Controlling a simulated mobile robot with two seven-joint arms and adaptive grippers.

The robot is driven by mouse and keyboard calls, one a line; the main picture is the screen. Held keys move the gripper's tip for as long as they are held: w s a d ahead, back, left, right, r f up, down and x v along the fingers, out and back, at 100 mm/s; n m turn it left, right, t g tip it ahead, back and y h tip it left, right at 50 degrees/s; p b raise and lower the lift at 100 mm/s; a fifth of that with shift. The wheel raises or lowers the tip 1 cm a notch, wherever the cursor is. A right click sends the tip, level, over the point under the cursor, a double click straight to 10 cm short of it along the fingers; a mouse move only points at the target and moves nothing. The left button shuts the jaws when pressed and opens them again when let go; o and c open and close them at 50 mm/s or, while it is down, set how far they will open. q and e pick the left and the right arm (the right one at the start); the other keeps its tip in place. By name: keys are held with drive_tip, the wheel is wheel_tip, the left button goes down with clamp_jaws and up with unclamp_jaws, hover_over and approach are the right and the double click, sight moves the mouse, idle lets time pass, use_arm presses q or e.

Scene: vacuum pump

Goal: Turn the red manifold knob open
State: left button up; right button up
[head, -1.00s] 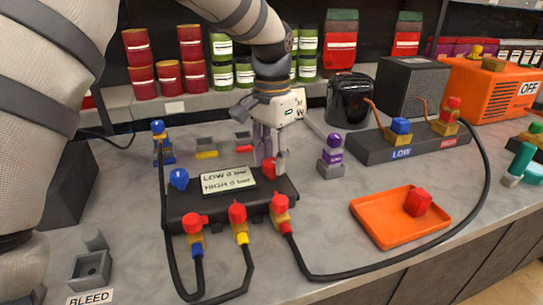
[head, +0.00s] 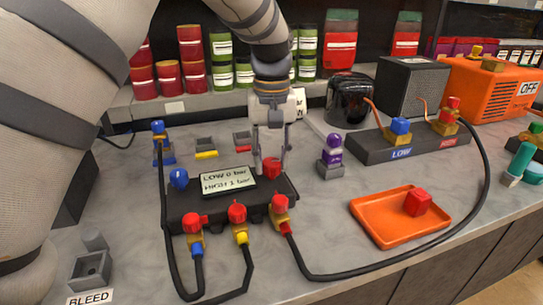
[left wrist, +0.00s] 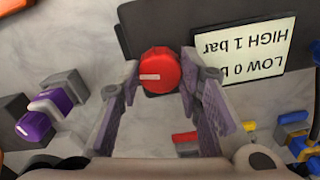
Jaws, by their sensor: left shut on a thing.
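The red manifold knob (head: 272,169) sits at the back right of the black manifold (head: 180,207). My left gripper (head: 270,172) comes down from above and is shut on the red knob. In the left wrist view the round knob (left wrist: 160,70) with its white pointer mark lies between the two fingertips (left wrist: 160,78). The manifold's display (head: 228,181) reads LOW 0 bar and HIGH 1 bar. A blue knob (head: 179,178) stands at the manifold's back left. My right gripper is not in view.
Red-handled valves with black hoses (head: 238,214) line the manifold's front. A purple-topped fitting (head: 332,157) stands to its right. An orange tray (head: 373,221) holds a red cap (head: 417,202). A dark LOW/HIGH block (head: 370,150) is behind it.

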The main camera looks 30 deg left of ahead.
sight(272, 161)
use_arm(q)
drive_tip(key=shift+n, duration=1.4)
drive_tip(key=o, duration=1.1)
drive_tip(key=shift+o, duration=0.2)
wheel_tip(272, 161, up, 12)
